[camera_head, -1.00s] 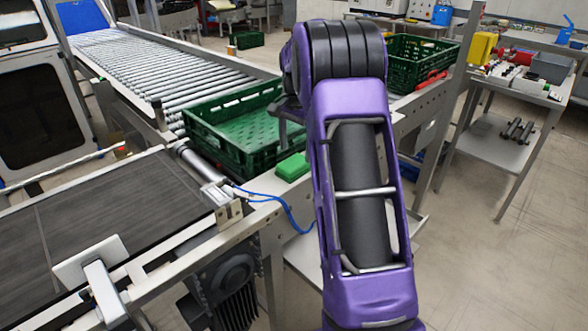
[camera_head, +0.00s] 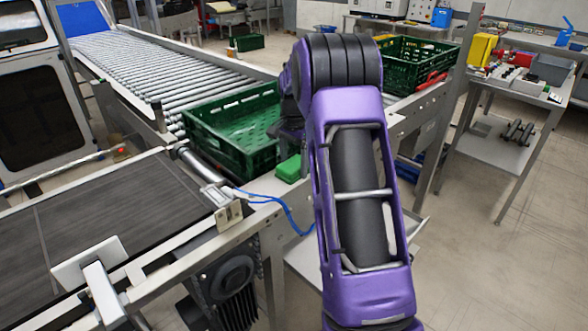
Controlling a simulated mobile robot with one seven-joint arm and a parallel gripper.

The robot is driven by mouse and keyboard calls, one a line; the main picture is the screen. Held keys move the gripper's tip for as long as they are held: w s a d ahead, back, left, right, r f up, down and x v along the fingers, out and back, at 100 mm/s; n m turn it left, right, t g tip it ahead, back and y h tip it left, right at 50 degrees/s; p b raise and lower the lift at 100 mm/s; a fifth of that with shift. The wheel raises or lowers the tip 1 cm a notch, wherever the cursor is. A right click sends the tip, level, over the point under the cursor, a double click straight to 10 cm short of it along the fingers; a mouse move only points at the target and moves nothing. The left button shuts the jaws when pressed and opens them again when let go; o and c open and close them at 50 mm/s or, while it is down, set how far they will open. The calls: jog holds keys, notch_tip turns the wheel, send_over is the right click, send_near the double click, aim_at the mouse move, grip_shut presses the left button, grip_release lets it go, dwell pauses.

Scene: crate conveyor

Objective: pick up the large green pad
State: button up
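The large green pad (camera_head: 289,168) lies on the metal frame beside the front right corner of the near green crate. Its right part is hidden behind my purple arm. The dark end of my arm with my gripper (camera_head: 289,133) shows only in part, left of the arm link and just above and behind the pad. The fingertips cannot be made out. I cannot tell whether the gripper is open or shut, or whether it touches the pad.
The near green crate (camera_head: 207,141) stands at the end of the roller conveyor (camera_head: 160,62). A dark belt (camera_head: 110,225) lies at the front left. A blue cable (camera_head: 285,208) loops below the pad. Another green crate (camera_head: 410,82) stands behind my arm. A side table (camera_head: 500,150) stands at right.

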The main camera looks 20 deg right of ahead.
aim_at(295, 164)
jog(key=c, duration=0.4)
notch_tip(295, 164, up, 10)
jog(key=shift+r+p, duration=0.1)
jog(key=shift+p, duration=0.35)
jog(key=o, duration=0.8)
jog(key=c, duration=0.6)
jog(key=shift+s, duration=0.15)
